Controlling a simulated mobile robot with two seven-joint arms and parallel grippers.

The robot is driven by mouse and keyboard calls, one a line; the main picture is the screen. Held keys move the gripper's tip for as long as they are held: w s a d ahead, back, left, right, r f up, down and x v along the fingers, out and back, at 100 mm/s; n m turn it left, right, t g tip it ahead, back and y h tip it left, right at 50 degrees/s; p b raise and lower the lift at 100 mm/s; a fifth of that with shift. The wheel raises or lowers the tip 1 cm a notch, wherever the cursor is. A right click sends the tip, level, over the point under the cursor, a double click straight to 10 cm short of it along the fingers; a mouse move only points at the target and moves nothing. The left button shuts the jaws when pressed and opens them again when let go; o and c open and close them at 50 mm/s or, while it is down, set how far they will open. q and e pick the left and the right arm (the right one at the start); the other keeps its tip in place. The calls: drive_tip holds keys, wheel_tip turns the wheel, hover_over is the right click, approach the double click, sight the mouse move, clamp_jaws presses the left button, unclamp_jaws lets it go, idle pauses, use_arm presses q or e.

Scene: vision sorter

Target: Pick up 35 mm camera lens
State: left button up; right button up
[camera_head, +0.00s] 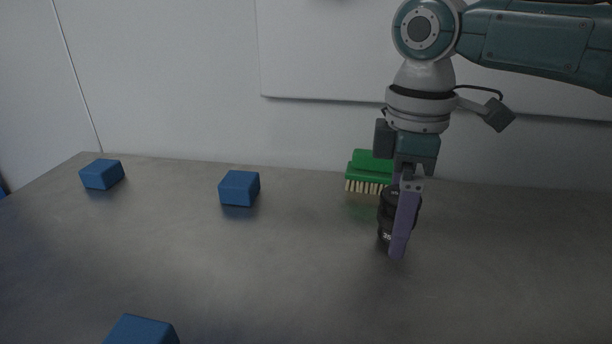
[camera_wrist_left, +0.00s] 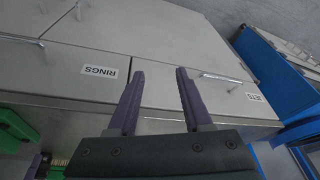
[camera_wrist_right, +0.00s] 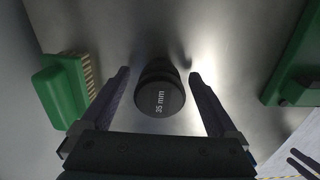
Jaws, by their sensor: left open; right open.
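The 35 mm camera lens (camera_head: 385,222) is a black cylinder on the grey table, partly hidden behind a finger of my right gripper (camera_head: 400,225) in the head view. In the right wrist view the lens (camera_wrist_right: 160,97) shows its "35 mm" label and sits between the two purple fingers of my right gripper (camera_wrist_right: 160,85). That gripper is open, with a gap on either side of the lens. My left gripper (camera_wrist_left: 160,75) is open and empty in the left wrist view, in front of grey drawers (camera_wrist_left: 95,75) labelled "RINGS". It is not in the head view.
A green brush (camera_head: 368,172) lies just behind the lens; it also shows in the right wrist view (camera_wrist_right: 65,92). Several blue blocks (camera_head: 239,187) are spread over the left of the table. A green object (camera_wrist_right: 300,60) is at the right of the right wrist view. The front middle of the table is clear.

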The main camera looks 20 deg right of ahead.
clamp_jaws()
idle(0.7)
